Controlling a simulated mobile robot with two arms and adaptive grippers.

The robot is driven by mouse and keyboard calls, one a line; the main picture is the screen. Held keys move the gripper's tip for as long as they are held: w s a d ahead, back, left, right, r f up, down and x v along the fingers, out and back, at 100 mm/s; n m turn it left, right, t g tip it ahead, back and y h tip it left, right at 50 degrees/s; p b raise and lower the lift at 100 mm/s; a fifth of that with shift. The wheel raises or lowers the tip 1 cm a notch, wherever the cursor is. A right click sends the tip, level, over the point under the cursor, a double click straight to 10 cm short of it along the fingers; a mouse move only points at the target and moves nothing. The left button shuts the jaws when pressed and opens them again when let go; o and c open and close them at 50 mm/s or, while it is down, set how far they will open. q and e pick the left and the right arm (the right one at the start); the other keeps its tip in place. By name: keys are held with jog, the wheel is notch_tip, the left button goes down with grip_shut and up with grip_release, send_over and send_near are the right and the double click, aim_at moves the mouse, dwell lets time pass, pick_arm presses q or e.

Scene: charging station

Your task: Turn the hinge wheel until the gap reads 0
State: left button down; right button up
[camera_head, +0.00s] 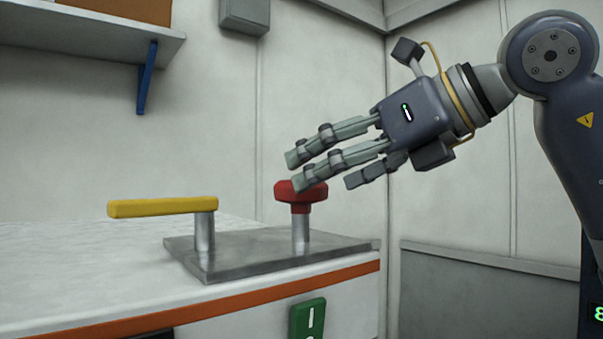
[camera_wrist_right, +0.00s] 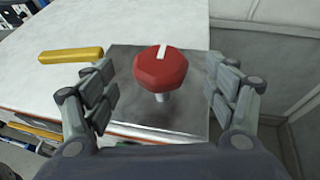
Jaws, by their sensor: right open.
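A red many-sided knob (camera_head: 300,190) stands on a short metal post on a steel plate. In the right wrist view the red knob (camera_wrist_right: 161,70) has a white mark pointing to the far side. My right gripper (camera_head: 322,171) is open, with its fingers reaching over the knob from the upper right. In the wrist view its fingers are spread to both sides of the knob, apart from it. A yellow lever (camera_head: 160,206) sits on another post left of the knob. No part labelled as hinge wheel and no gap reading can be made out. My left gripper is out of view.
The steel plate (camera_head: 240,262) lies on a white worktop (camera_head: 85,265) with an orange edge strip. A green plate with white marks (camera_head: 308,318) is on the worktop's front. A shelf (camera_head: 90,38) hangs at upper left. A wall stands behind and to the right.

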jog(key=p+x, duration=0.1)
jog(key=x, duration=0.3)
jog(key=shift+a+r, duration=0.1)
jog(key=shift+r, duration=0.05)
jog(key=shift+x, duration=0.95)
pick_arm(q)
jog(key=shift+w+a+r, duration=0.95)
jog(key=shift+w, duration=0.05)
pick_arm(e)
jog(key=c, duration=1.1)
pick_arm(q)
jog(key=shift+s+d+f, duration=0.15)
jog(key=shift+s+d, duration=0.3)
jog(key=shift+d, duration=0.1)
pick_arm(e)
jog(key=shift+o, duration=0.2)
